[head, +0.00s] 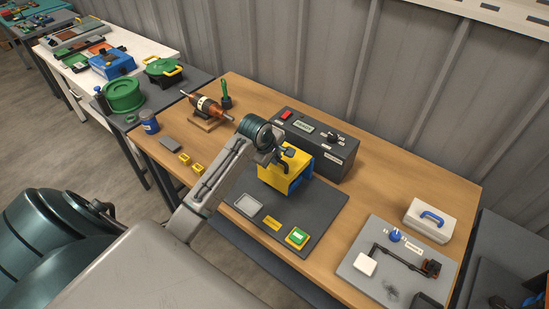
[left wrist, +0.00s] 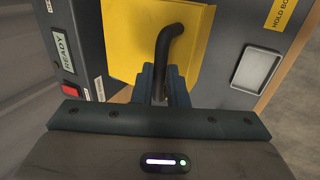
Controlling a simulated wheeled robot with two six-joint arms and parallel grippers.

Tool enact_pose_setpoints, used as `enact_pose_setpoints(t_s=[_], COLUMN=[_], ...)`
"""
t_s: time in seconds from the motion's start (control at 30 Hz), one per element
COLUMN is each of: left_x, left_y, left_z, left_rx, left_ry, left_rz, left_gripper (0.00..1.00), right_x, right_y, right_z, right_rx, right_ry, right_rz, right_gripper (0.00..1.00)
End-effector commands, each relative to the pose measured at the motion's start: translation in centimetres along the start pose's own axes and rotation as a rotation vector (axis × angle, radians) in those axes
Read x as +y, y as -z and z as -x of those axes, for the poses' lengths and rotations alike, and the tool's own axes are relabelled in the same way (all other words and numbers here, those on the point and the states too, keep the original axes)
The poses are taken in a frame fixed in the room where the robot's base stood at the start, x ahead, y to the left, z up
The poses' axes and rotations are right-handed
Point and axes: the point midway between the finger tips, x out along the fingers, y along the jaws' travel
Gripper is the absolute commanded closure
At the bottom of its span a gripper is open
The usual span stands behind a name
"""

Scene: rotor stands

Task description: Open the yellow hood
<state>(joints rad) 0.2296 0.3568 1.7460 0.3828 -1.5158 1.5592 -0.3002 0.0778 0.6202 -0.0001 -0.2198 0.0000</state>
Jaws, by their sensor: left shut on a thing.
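The yellow hood (head: 275,178) sits on a blue-sided unit on the dark mat, in the middle of the wooden table. In the left wrist view the yellow hood (left wrist: 125,45) fills the top centre, with a black curved handle (left wrist: 168,42) standing on it. My left gripper (head: 284,163) is at the top of the hood. In the left wrist view my left gripper (left wrist: 160,88) has its blue-grey fingers around the lower end of the handle, shut on it. The fingertips are partly hidden in the head view. My right gripper is not in view.
A dark control box (head: 325,145) with a red button stands right behind the hood. A grey tray (head: 248,205) and a green button (head: 297,237) lie on the mat in front. A motor on a wooden stand (head: 208,107) is to the left. A white case (head: 429,220) is to the right.

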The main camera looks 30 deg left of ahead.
Motion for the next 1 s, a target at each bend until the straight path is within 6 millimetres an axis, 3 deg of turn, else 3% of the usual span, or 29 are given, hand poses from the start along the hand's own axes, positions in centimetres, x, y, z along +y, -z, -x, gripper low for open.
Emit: enact_pose_setpoints(t_s=[0.2,0.57,1.0], left_x=[1.6,1.8,3.9], left_y=[0.0,0.0,0.0], left_z=[1.3,1.3,2.4], left_rx=[0.001,0.001,0.000], left_ry=[-0.005,-0.004,-0.004], left_rz=[0.001,0.001,0.001], left_gripper=[1.00,1.00,1.00], right_x=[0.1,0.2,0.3], right_y=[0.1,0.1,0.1], right_z=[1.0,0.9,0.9], right_rx=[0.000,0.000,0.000], right_ry=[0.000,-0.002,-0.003], right_rz=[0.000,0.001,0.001], right_gripper=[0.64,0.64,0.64])
